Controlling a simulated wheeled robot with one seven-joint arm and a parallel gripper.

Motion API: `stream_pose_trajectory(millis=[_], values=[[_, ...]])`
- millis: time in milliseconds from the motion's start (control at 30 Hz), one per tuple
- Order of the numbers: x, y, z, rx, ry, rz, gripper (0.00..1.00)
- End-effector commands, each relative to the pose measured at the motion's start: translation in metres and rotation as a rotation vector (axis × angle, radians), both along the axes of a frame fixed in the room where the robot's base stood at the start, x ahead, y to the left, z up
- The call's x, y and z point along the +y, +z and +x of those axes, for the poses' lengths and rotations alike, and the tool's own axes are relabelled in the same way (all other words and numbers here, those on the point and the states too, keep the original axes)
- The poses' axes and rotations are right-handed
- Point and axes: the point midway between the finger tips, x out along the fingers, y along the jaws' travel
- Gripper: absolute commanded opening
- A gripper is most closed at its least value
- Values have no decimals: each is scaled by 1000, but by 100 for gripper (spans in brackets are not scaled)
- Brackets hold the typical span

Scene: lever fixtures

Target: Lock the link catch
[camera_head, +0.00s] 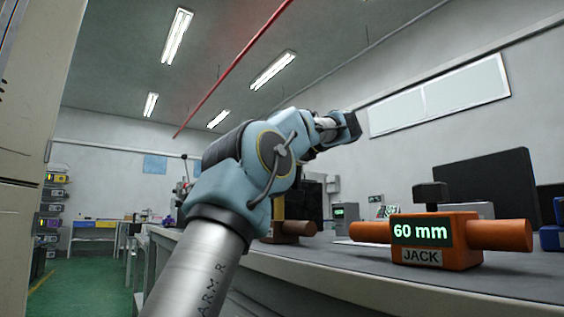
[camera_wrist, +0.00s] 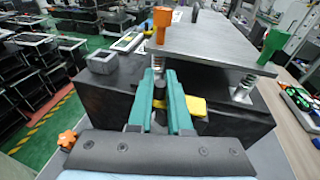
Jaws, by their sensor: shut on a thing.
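In the wrist view my gripper (camera_wrist: 161,80) has two teal fingers closed around a narrow dark post (camera_wrist: 160,91). A yellow piece (camera_wrist: 195,105) sticks out to the right from beside the fingers. These parts lie at the near face of a dark block (camera_wrist: 110,100), below the edge of a grey metal plate (camera_wrist: 205,48). I cannot tell which of these parts is the link catch, and the fingers hide some of the post. In the head view my arm reaches to the upper right, and the fingertips cannot be made out.
In the wrist view an orange knob (camera_wrist: 162,22) and a green knob (camera_wrist: 273,42) stand on the plate, with springs under it. A grey open box (camera_wrist: 103,61) sits at the left. In the head view an orange jack (camera_head: 438,255) marked "60 mm" stands on the bench (camera_head: 330,262).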

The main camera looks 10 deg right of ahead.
Motion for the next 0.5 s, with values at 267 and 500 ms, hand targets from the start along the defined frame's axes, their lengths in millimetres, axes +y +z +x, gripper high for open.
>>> stream_pose_trajectory(millis=[267,500], values=[[1,-1,0,-4,1,-11,0],[1,-1,0,-3,2,-10,22]])
